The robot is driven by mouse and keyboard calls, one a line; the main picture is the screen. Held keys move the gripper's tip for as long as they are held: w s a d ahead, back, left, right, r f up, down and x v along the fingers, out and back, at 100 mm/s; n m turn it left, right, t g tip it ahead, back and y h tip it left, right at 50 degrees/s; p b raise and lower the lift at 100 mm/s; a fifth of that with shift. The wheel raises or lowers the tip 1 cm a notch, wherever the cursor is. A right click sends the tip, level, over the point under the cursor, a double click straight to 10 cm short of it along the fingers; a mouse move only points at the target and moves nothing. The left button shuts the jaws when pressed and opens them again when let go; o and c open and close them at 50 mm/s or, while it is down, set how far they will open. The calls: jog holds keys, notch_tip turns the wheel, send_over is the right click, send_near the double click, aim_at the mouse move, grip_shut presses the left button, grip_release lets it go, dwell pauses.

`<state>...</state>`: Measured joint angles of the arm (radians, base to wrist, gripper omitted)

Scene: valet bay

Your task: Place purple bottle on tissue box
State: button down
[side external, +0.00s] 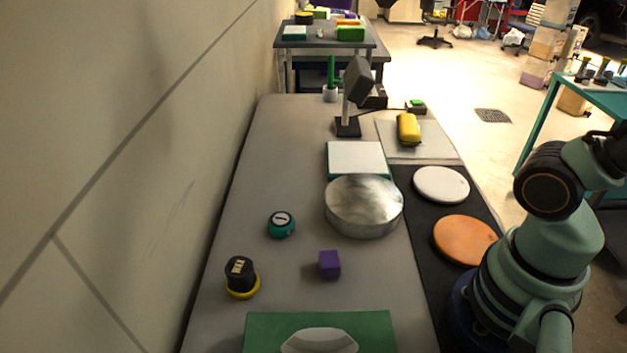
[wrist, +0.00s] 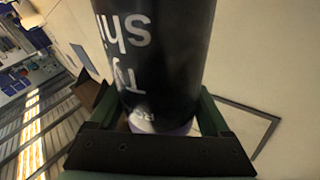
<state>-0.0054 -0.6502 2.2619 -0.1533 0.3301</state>
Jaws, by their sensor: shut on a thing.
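The green tissue box (side external: 270,325) lies at the near edge of the table in the side view, cut off by the frame, with a pale oval opening on top. In the wrist view my gripper (wrist: 158,112) is shut on a dark bottle (wrist: 165,60) with white lettering and a purplish rim at its lower end. The far end of the bottle is out of frame. Neither the gripper nor the bottle shows in the side view, so their position over the table cannot be told.
A small purple cube (side external: 330,265), a black-and-yellow pot (side external: 241,278) and a teal round item (side external: 281,224) stand beyond the box. A silver tin (side external: 363,206) is farther back. White (side external: 441,184) and orange (side external: 464,241) discs lie on the right.

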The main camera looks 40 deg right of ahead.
jog(key=s+r, duration=0.1)
jog(key=s, duration=0.4)
jog(key=w+d+f+m+g+h, duration=0.1)
jog(key=w+d+f+m+h, duration=0.15)
jog(key=w+d, duration=0.45)
jog(key=w+d+f+m+h, duration=0.15)
jog(key=d+h, duration=0.25)
jog(key=d, duration=0.7)
jog(key=d+f+m+g+h, duration=0.1)
jog(key=d+f+h, duration=0.1)
jog(key=d+f, duration=0.45)
jog(key=d+f+m+g+h, duration=0.1)
jog(key=d+f+g+h, duration=0.15)
jog(key=d, duration=0.65)
jog(key=s+d+f+m+g+h, duration=0.2)
jog(key=s+d+f+h, duration=0.3)
jog(key=d+f, duration=0.7)
notch_tip(320, 180, down, 18)
jog(key=s+d+y, duration=0.1)
jog(key=d, duration=0.1)
jog(key=shift+s+f, duration=0.15)
jog(key=shift+s, duration=0.05)
grip_release()
jog(key=shift+f, duration=0.15)
